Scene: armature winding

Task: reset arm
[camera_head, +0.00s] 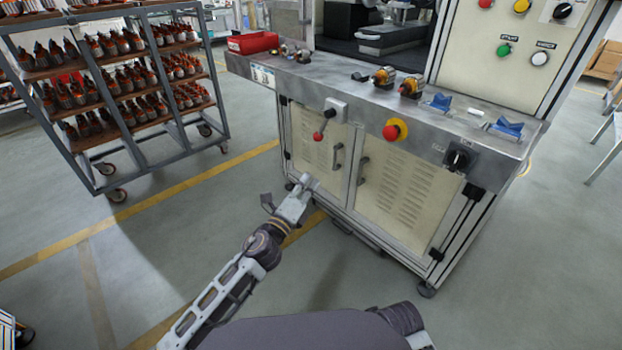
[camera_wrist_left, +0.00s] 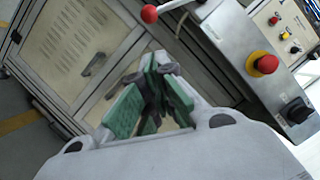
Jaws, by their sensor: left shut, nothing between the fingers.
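My left gripper (camera_head: 291,199) is in front of the machine's lower cabinet doors, below the worktop's front edge, and apart from them. In the left wrist view its green-padded fingers (camera_wrist_left: 152,98) are shut with nothing between them. Behind the fingers stand the cream cabinet doors with a metal handle. My right gripper is not in view; only a dark part of my body shows at the bottom of the head view.
The winding machine (camera_head: 400,190) has a red-knobbed lever (camera_head: 318,136), a red emergency button (camera_head: 391,132) and a black rotary switch (camera_head: 457,159) on its front. Armatures and blue holders (camera_head: 509,127) sit on the worktop. A wheeled rack (camera_head: 110,90) stands left. Floor between is clear.

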